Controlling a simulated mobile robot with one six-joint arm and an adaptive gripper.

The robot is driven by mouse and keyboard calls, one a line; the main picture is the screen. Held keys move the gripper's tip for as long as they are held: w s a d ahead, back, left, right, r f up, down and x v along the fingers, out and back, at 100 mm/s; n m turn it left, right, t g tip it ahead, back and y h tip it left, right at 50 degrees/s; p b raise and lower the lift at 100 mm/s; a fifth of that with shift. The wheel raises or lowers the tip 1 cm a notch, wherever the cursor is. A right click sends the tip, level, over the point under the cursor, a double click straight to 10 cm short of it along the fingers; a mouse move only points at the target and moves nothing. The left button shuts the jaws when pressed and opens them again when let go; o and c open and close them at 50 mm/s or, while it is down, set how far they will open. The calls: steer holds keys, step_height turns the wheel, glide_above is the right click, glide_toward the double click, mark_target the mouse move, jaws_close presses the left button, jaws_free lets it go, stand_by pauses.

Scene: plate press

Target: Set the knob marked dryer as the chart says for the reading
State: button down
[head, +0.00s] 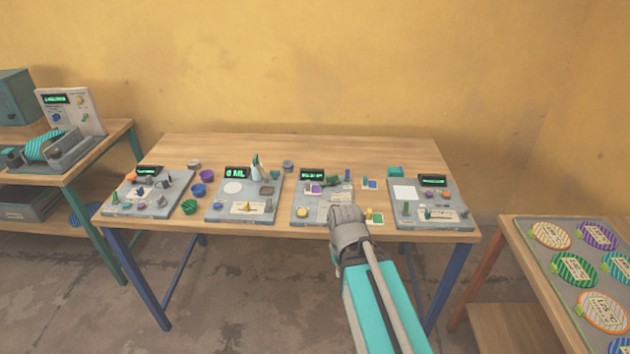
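My gripper (346,214) is over the front of the third panel from the left on the long table (290,146). Its own wrist hides the fingertips, so I cannot tell whether it is open or what it touches. This panel (308,190) has a lit green display (312,175), too small to read, a yellow knob (302,212) left of my gripper, a purple part (316,188) and a pale printed card (336,196), partly covered by my gripper. No label is legible, so I cannot tell which knob is marked dryer or which card is the chart.
Other panels with displays stand at left (118,207), centre left (214,212) and right (400,218). Loose bowls, including a green one (190,207), lie between panels. A side table at right holds a tray (572,291) of striped discs. Another bench (112,133) stands left.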

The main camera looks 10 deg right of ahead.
stand_by(0.4)
steer(key=c, duration=1)
jaws_free()
steer(key=shift+w+r, duration=0.15)
steer(key=shift+w, duration=0.1)
steer(key=o, duration=0.3)
steer(key=w+r+m+p, duration=0.1)
steer(key=w, duration=0.2)
steer(key=w+r+m+p, duration=0.2)
steer(key=w, duration=0.2)
steer(key=w+d+r+m+p, duration=0.1)
steer(key=w+p, duration=0.1)
steer(key=w, duration=0.1)
steer(key=shift+w+d+r+m, duration=0.1)
steer(key=shift+w+r+m, duration=0.05)
steer(key=shift+r+m, duration=0.2)
steer(key=shift+o, duration=0.2)
step_height(320, 180, up, 7)
steer(key=m+p, duration=0.7)
steer(key=m, duration=0.2)
glide_above(334, 206)
steer(key=shift+w+r, duration=0.1)
steer(key=shift+r, duration=0.05)
steer(key=shift+f, duration=0.2)
step_height(334, 206, down, 13)
steer(key=b, duration=1.3)
steer(key=shift+f, duration=0.2)
